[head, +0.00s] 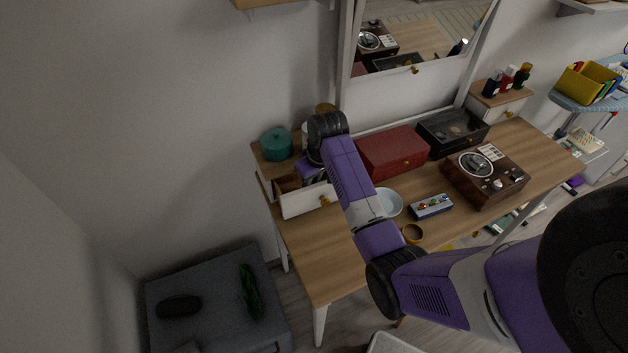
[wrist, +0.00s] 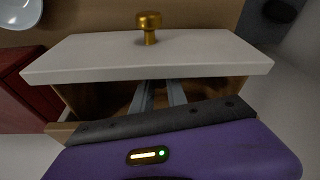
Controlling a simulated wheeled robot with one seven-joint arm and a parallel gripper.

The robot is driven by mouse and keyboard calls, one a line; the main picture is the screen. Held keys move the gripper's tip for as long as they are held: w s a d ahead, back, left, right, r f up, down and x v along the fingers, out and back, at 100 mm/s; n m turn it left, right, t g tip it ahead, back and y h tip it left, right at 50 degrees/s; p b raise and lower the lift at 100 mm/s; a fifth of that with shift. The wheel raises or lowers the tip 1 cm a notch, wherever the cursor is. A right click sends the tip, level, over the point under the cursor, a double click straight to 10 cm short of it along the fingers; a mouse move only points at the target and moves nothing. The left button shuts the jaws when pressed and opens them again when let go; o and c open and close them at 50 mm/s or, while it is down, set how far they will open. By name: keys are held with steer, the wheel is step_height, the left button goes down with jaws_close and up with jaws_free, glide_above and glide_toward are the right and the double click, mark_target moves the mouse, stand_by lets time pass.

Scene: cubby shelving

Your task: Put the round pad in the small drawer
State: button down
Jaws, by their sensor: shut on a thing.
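The small drawer (head: 308,199) at the desk's left end is pulled open. It has a white front and a brass knob, and its front also shows in the wrist view (wrist: 190,57). My gripper (head: 311,179) points down over the open drawer, behind its front panel. In the wrist view, the two grey fingers of my gripper (wrist: 160,97) reach into the drawer opening, close together. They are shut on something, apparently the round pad. The pad itself cannot be made out in either view; the gripper body and drawer front hide the fingertips.
A teal pot (head: 276,144) stands on the drawer unit, left of my wrist. A red box (head: 392,151), a pale bowl (head: 389,201) and a record player (head: 484,176) are on the desk (head: 310,262). The desk's front left is clear. A mirror (head: 420,35) stands behind.

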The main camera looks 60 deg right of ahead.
steer(key=shift+s+d+f, duration=0.2)
steer(key=shift+d+f, duration=0.35)
steer(key=shift+f, duration=0.15)
steer(key=c, duration=1.3)
jaws_free()
steer(key=v, duration=1.2)
steer(key=shift+a, duration=0.1)
